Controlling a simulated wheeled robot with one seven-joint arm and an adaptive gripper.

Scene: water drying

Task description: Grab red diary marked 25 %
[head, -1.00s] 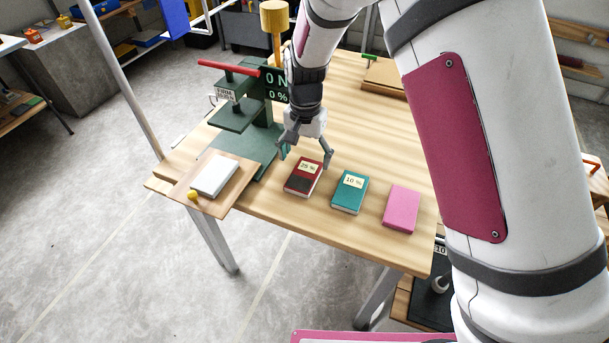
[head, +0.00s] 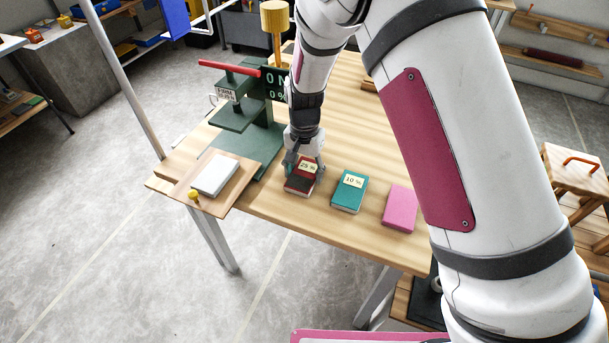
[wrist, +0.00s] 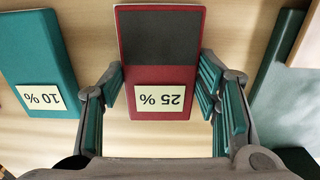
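The red diary (head: 298,186) lies flat on the wooden table, with a dark patch on its cover and a "25 %" label. In the wrist view the red diary (wrist: 160,75) is at the upper middle, its label upside down. My gripper (head: 304,171) is low over the diary. In the wrist view my gripper (wrist: 162,85) is open, with one green-padded finger on each side of the diary. The pads are very close to its edges; I cannot tell whether they touch. The diary appears to rest on the table.
A teal diary marked "10 %" (head: 349,191) lies just right of the red one, with a pink book (head: 399,208) beyond. A green press (head: 248,112) stands behind left. A white book (head: 214,175) lies on a board left.

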